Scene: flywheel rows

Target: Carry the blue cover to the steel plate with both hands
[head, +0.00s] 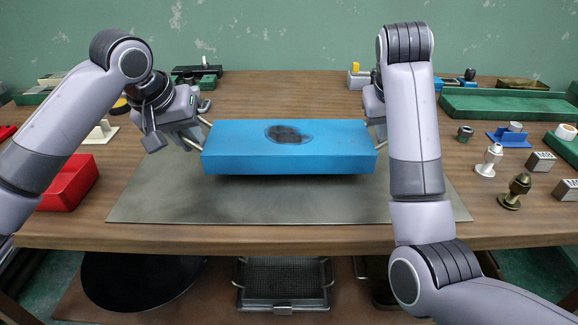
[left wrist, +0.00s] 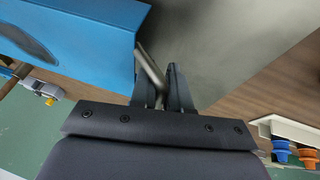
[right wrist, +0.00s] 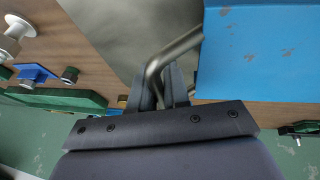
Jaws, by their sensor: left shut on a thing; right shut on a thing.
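The blue cover (head: 235,148) is a long box with a dark oval patch on top. It is held level between my two grippers, over the grey steel plate (head: 150,205) on the table. My left gripper (head: 196,138) is shut on the metal handle at its left end; the handle shows between the fingers in the left wrist view (left wrist: 160,85). My right gripper (right wrist: 165,85) is shut on the bent metal handle at the right end. In the head view my right arm partly hides that gripper. The cover's underside and any gap to the plate are hard to judge.
A red bin (head: 68,183) stands at the left. Green trays (head: 505,106) lie at the right, with metal fittings (head: 515,190) and a blue holder (head: 508,138) near them. A yellow-topped block (head: 357,76) stands at the back. Bare plate shows in front of the cover.

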